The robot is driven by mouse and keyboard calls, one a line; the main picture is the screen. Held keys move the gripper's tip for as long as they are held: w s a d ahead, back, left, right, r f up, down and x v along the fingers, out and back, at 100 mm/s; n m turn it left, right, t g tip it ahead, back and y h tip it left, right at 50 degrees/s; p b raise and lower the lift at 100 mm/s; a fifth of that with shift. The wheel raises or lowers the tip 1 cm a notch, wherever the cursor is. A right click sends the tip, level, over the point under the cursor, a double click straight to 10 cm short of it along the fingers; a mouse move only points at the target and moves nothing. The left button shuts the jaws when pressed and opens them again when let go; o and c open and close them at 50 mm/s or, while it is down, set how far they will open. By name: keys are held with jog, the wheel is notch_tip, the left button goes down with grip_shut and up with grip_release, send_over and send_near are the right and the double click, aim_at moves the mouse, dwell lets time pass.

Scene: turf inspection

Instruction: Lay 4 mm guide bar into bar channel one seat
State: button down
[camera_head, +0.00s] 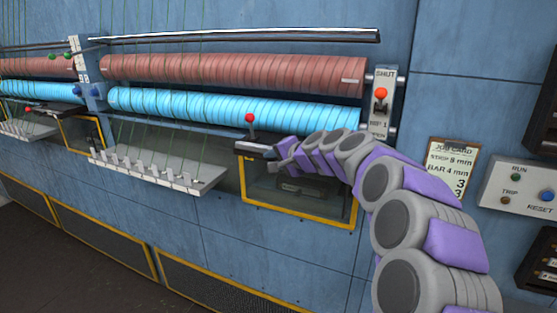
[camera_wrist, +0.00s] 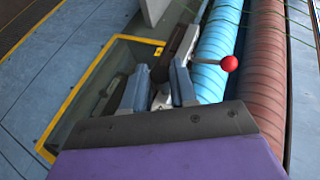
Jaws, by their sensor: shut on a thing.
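My gripper (camera_head: 273,153) is in front of the rollers, above a yellow-framed opening. In the wrist view its two blue-grey fingers (camera_wrist: 160,83) are closed around a dark bar-like part (camera_wrist: 185,42). I cannot tell whether this part is the 4 mm guide bar; the fingers hide much of it. A red ball on a pale stem (camera_head: 249,118) stands beside the fingertips; the ball also shows in the wrist view (camera_wrist: 228,63). The seat 1 plate (camera_head: 392,85) carries a red-knobbed lever, its knob nearer the SHUT label. I cannot make out bar channel one.
Cyan (camera_head: 220,105) and red-brown (camera_head: 230,74) ribbed rollers run behind my gripper. A pale tray (camera_head: 160,172) hangs at left. A job card (camera_head: 451,165) reads BAR 4 mm; a RUN/TRIP/RESET box (camera_head: 515,188) is at right.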

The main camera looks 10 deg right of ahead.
jog(key=shift+w+d, duration=0.1)
jog(key=shift+w, duration=0.3)
jog(key=shift+w+d, duration=0.45)
jog(key=shift+w, duration=0.05)
jog(key=shift+w+d+p, duration=0.25)
jog(key=shift+w+p, duration=0.05)
jog(key=shift+w, duration=0.05)
jog(key=shift+a, duration=0.25)
dwell(0.5)
jog(key=shift+f+b, duration=0.8)
jog(key=shift+f, duration=0.3)
dwell(0.6)
jog(key=c, duration=0.8)
grip_release()
jog(key=b+v, duration=0.1)
jog(key=v, duration=1.6)
jog(key=shift+s+d, duration=0.15)
jog(key=shift+s, duration=0.15)
jog(key=shift+r, duration=0.15)
